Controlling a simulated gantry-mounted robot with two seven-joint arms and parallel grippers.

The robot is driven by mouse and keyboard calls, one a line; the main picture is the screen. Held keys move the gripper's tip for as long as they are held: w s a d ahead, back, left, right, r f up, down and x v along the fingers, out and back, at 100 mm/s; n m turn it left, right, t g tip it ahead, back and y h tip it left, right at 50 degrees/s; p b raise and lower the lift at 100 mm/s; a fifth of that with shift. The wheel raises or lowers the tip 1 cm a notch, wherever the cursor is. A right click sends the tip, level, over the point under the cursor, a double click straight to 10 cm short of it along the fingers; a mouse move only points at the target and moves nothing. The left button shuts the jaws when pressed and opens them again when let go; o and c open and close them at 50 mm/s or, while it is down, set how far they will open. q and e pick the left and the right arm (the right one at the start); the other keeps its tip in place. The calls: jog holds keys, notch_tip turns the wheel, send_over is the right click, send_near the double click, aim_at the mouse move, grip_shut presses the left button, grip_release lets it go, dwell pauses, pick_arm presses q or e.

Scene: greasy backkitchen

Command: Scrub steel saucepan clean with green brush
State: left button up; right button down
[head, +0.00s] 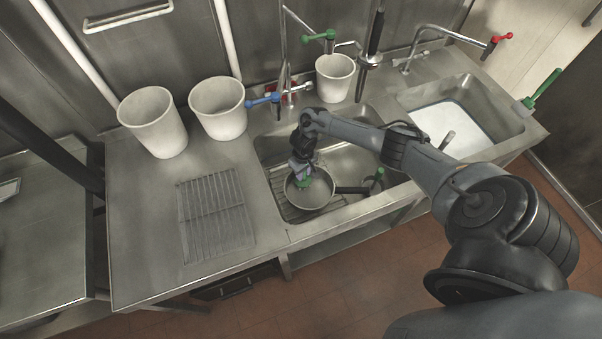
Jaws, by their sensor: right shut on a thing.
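The steel saucepan (312,199) sits upright in the left sink basin, on a wire rack. Its dark handle points right. The arm's wrist hides part of the brush and the pan's far rim. My left gripper is not in view.
White buckets (153,122) stand on the counter behind, left of the taps. A wire rack (214,214) lies on the left drainboard. Taps with a blue lever (264,100) and a green lever (319,36) rise behind the basin.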

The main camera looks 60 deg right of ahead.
jog(key=shift+w+a, duration=0.25)
jog(key=shift+a, duration=0.5)
jog(key=shift+s+d+r, duration=0.1)
jog(key=shift+s+d, duration=0.1)
jog(key=shift+d, duration=0.3)
jog(key=shift+s+d+r, duration=0.1)
jog(key=shift+s+d, duration=0.05)
jog(key=shift+d, duration=0.35)
jog(key=shift+r, duration=0.1)
jog(key=shift+r, duration=0.3)
jog(key=shift+s+a+r, duration=0.1)
jog(key=shift+s+a, duration=0.6)
jog(key=shift+s, duration=0.3)
jog(key=shift+s+a, duration=0.7)
jog(key=shift+s, duration=0.3)
notch_tip(320, 180, up, 10)
jog(key=shift+a, duration=0.1)
